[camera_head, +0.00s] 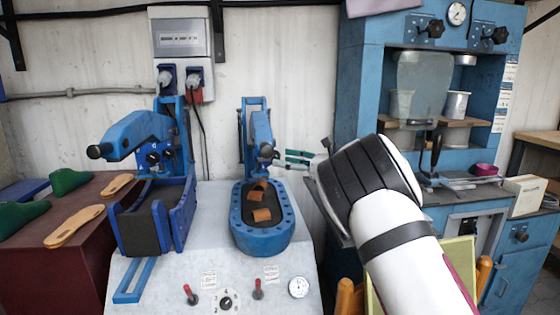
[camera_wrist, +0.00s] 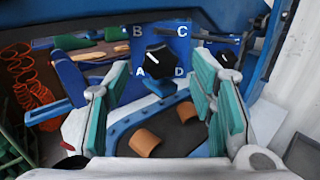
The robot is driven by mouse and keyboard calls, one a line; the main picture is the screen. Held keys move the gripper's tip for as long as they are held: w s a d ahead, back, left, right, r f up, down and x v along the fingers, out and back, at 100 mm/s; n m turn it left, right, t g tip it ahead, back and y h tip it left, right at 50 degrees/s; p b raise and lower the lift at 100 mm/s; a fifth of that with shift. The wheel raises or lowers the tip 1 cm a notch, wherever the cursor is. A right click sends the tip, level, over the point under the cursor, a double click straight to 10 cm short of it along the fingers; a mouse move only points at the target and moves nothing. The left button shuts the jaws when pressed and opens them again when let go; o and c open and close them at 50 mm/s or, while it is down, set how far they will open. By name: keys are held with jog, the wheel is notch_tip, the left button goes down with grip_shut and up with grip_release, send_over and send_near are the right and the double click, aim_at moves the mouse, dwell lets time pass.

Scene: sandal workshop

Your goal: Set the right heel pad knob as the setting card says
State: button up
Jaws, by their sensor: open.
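A black knob (camera_wrist: 158,62) with a white pointer mark sits on a blue panel in the wrist view. The letters A, B, C and D stand around it, and the pointer is toward B at the upper left. A second dark knob (camera_wrist: 222,42) is partly hidden behind a finger. My gripper (camera_head: 288,160) is open and empty, beside the right blue press (camera_head: 260,130); its teal fingers lie either side of the lettered knob in the wrist view, apart from it. Small printed cards (camera_head: 208,281) (camera_head: 271,274) on the white bench front are too small to read.
The right press's oval blue bed (camera_head: 262,240) holds brown pads, below my gripper. A left blue press (camera_head: 150,140) with two knobs stands beside it. Red-handled levers (camera_head: 190,294), a dial (camera_head: 228,301) and a gauge (camera_head: 298,287) are on the bench front. A blue cabinet (camera_head: 355,90) stands right.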

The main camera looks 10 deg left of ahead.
jog(key=shift+x, duration=1.4)
jog(key=shift+c, duration=0.2)
jog(key=c, duration=1.1)
jog(key=shift+m, duration=0.3)
